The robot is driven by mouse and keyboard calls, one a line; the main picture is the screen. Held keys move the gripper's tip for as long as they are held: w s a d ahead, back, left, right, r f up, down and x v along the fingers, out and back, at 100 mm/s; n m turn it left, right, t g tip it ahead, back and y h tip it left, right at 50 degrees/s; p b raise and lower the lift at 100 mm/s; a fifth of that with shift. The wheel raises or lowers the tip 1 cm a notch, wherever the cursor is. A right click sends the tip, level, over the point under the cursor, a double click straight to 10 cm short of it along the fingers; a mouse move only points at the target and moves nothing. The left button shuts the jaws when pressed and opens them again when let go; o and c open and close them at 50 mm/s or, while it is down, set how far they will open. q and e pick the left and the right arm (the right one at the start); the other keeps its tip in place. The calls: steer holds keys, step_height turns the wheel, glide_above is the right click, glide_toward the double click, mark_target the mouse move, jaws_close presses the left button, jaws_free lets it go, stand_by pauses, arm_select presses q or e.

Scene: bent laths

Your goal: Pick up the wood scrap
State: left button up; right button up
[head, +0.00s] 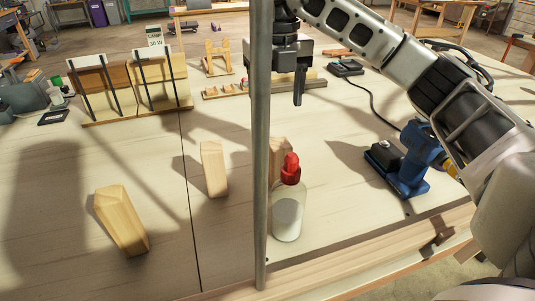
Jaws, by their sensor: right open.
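Three pale wood blocks that could be the wood scrap stand on the bench (330,210). One wood block (121,221) is at the front left. Another wood block (214,169) is near the middle. A third wood block (277,150) is partly hidden behind the grey pole and a bottle. I cannot tell which is the scrap. My right gripper (299,90) hangs fingers down over the far middle of the bench, open and empty, beyond the blocks and partly covered by the pole. My left gripper is out of view.
A grey upright pole (261,200) crosses the view. A clear bottle with a red cap (288,200) stands close to the third block. A blue power tool (412,165) is at right. Racks with bent laths (160,82) stand at the back left.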

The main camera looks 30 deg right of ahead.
steer(key=b, duration=0.1)
glide_above(280, 143)
steer(key=f, duration=0.4)
steer(key=shift+s+a+f, duration=0.15)
steer(key=shift+s+a, duration=0.05)
steer(key=shift+a, duration=0.15)
step_height(280, 143, down, 4)
steer(key=shift+w+f+b, duration=0.1)
steer(key=shift+b, duration=0.35)
steer(key=f, duration=0.3)
steer(key=f+p, duration=0.1)
steer(key=f, duration=0.1)
steer(key=shift+w+d, duration=0.1)
steer(key=shift+d, duration=0.25)
steer(key=shift+f, duration=0.45)
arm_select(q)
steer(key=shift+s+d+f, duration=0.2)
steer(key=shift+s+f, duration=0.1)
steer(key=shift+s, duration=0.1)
arm_select(e)
steer(key=shift+c, duration=0.3)
steer(key=c, duration=1)
steer(key=shift+c, duration=0.2)
steer(key=shift+r, duration=0.1)
